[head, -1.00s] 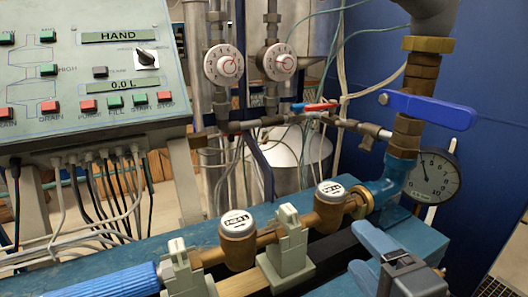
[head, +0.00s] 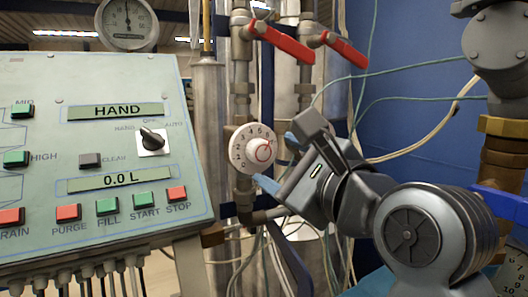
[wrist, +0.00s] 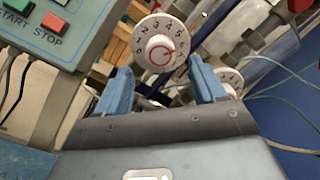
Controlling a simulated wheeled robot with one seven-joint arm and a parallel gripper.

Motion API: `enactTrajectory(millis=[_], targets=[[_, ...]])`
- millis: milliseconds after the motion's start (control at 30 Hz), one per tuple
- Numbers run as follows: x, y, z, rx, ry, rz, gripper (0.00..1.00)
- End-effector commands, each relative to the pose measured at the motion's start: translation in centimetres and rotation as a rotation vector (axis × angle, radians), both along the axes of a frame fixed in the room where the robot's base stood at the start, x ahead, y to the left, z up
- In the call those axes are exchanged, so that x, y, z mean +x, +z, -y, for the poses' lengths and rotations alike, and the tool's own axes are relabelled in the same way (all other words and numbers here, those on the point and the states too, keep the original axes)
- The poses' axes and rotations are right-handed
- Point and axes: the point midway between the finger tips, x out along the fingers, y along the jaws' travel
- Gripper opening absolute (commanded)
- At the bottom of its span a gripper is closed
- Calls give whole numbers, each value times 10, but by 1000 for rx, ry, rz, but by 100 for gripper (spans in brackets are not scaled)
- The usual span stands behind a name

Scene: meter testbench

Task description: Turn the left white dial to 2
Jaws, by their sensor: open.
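The left white dial (head: 241,150) is a round numbered plate with a raised white knob (head: 262,150) bearing a red mark. It sits on a vertical pipe right of the control panel. I cannot tell exactly which number the mark points to. My gripper (head: 276,162) is open, with blue fingers, just right of the knob and facing it. In the wrist view, the dial (wrist: 150,26) lies ahead, its knob (wrist: 159,50) between and beyond the fingertips (wrist: 159,67). Contact is not visible. The right dial (wrist: 232,77) is partly behind the right finger; in the head view my gripper hides it.
The control panel (head: 80,138) stands close on the left. Two red lever valves (head: 284,43) (head: 345,50) are above the dial. Pipes and thin cables run behind my arm. A large pipe (head: 500,130) and a blue wall (head: 420,110) are on the right.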

Motion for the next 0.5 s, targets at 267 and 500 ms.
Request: enactTrajectory(millis=[267,500], targets=[[33,1,-22,0,1,1,69],[43,0,-29,0,-1,1,69]])
